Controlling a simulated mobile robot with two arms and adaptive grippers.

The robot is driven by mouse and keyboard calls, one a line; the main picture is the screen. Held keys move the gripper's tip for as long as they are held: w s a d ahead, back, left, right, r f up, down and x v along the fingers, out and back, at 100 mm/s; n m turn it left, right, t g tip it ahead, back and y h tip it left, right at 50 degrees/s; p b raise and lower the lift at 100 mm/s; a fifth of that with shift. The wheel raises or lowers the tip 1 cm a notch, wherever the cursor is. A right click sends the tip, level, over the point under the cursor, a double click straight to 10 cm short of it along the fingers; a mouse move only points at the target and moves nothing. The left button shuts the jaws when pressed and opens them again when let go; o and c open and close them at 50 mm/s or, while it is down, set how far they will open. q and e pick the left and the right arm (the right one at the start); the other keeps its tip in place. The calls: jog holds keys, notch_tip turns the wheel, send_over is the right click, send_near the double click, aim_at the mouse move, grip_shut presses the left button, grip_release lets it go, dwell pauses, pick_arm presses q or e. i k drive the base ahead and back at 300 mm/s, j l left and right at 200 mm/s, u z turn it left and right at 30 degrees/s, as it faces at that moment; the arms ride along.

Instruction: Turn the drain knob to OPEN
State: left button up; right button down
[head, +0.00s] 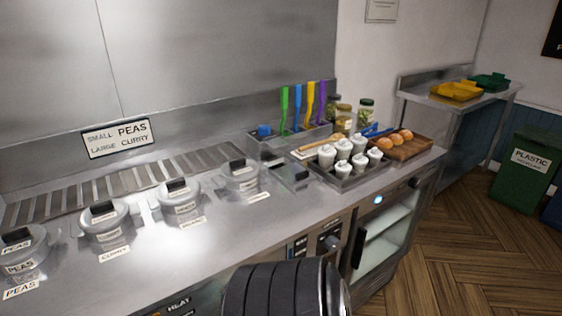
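A dark round knob (329,243) with a lighter face sits on the front panel of the steel counter, low in the middle of the head view. Small labels (300,246) are beside it, too small to read, so I cannot tell whether this is the drain knob or which way it is set. A black ribbed arm part, which looks like mine, rises from the bottom edge just below the panel and hides some of the front. Neither of my grippers is in view.
Lidded pots (106,222) line the counter (240,225). A glass-door cabinet (385,235) is right of the panel. The wooden floor (460,265) beyond is clear.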

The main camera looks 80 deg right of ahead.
aim_at(332, 244)
jog(key=z, duration=3.1)
jog(key=i+l+u, duration=0.1)
jog(key=u, duration=0.8)
jog(key=l+u, duration=0.35)
jog(key=l, duration=0.15)
jog(key=l+u, duration=0.35)
jog(key=l, duration=0.15)
jog(key=l+u, duration=0.3)
jog(key=l, duration=0.2)
